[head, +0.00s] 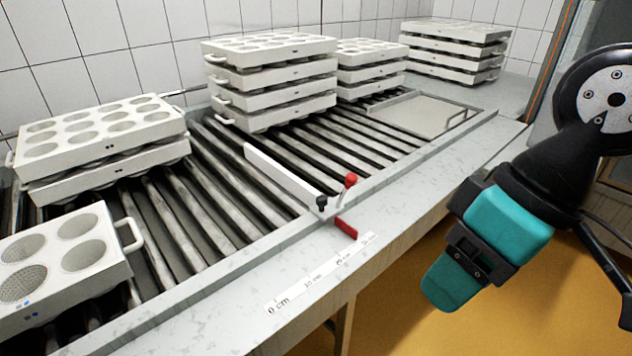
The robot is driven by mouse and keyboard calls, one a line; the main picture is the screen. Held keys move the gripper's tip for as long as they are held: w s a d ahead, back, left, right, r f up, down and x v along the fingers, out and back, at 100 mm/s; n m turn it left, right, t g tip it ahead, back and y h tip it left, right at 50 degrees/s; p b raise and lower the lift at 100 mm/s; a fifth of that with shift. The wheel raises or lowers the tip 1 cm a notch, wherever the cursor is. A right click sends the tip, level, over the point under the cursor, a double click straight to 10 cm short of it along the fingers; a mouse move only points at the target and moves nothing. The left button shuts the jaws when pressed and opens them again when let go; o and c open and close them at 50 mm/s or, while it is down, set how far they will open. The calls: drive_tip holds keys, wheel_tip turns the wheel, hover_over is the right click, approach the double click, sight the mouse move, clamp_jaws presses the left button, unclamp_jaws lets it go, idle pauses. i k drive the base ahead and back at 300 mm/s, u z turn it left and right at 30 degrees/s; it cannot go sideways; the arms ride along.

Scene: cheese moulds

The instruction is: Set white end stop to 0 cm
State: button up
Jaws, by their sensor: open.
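The white end stop (280,172) is a long bar lying across the roller conveyor. Its near end at the front rail carries a red ball-topped lever (350,181), a black knob (321,203) and a red pointer (346,229). The pointer reaches toward the far end of the printed scale (315,278), well away from the 0 cm mark (279,305); the exact reading is too small to tell. My teal and black gripper (452,282) hangs at the right over the yellow floor, open, apart from the end stop. Its fingertips are not clearly separated in this view.
Stacked white moulds (270,80) stand on the rollers behind the bar. More moulds (100,140) stand at the left, with one in front (65,260). A metal plate with a handle (425,112) lies at the back right.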

sight(324, 207)
drive_tip(key=k, duration=0.6)
drive_tip(key=z, duration=0.1)
drive_tip(key=i, duration=1.5)
drive_tip(key=u, duration=0.65)
